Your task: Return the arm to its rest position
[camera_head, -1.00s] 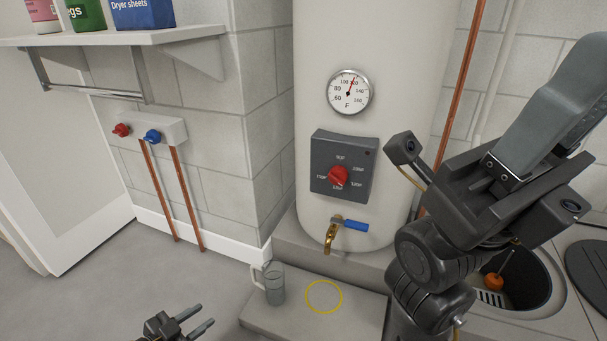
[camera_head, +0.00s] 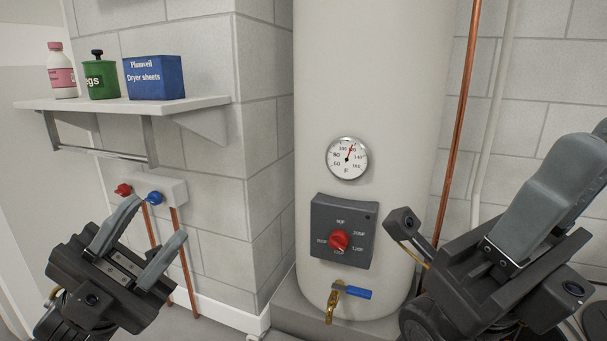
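My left gripper (camera_head: 156,221) is raised at the lower left of the head view. Its two grey fingers stand apart with nothing between them. My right gripper (camera_head: 592,145) is at the right edge, fingers pointing up and right. Its near finger covers most of the far one, so its opening cannot be told. No object shows in it.
A white tank (camera_head: 375,90) stands in the middle with a gauge (camera_head: 347,158), a control box with a red dial (camera_head: 339,240) and a blue-handled tap (camera_head: 351,292). A wall shelf (camera_head: 205,103) holds a bottle, green tin and blue box. A copper pipe (camera_head: 457,120) runs right of the tank.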

